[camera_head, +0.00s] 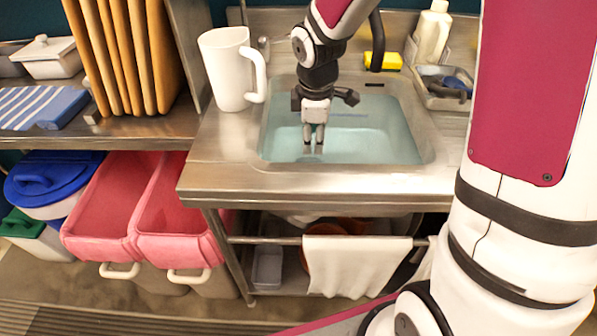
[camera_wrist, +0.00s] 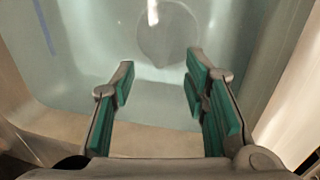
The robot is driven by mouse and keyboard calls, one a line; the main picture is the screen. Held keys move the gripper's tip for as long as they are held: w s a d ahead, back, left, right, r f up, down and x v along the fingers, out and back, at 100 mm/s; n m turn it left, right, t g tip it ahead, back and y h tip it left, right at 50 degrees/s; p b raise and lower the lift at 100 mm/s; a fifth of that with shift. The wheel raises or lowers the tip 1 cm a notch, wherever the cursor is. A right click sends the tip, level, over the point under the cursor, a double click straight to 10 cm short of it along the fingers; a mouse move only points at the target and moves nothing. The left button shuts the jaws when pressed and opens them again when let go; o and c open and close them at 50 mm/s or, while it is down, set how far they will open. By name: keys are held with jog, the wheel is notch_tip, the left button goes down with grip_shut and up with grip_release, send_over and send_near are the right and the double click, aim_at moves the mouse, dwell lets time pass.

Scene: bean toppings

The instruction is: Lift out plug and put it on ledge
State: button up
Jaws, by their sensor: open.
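The steel sink (camera_head: 432,130) holds bluish water (camera_head: 375,145). My gripper (camera_head: 314,143) points down over the left part of the basin, its fingertips at or near the water. In the wrist view my gripper (camera_wrist: 160,68) is open with nothing between its green-padded fingers. A round, pale disc shape (camera_wrist: 172,48) lies beyond the fingertips under the water, with a bright white upright shape at its upper left; it looks like the plug, but blur leaves this unsure. In the head view the plug cannot be made out. The steel ledge (camera_head: 300,183) runs along the sink's front.
A white pitcher (camera_head: 226,75) stands on the ledge left of the basin. A yellow sponge (camera_head: 384,61), a white bottle (camera_head: 432,33) and a metal tray (camera_head: 440,98) are behind and right. The dark faucet (camera_head: 377,40) rises behind the basin. The front ledge is clear.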

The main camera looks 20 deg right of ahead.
aim_at(309, 159)
jog(key=f, duration=0.3)
jog(key=w+f+b, duration=0.1)
jog(key=f, duration=0.2)
jog(key=shift+w+d+f, duration=0.15)
jog(key=shift+f, duration=0.05)
jog(key=f, duration=0.2)
jog(key=w+f+b, duration=0.1)
jog(key=f, duration=0.2)
jog(key=shift+w, duration=0.15)
jog(key=shift+r, duration=0.1)
grip_shut()
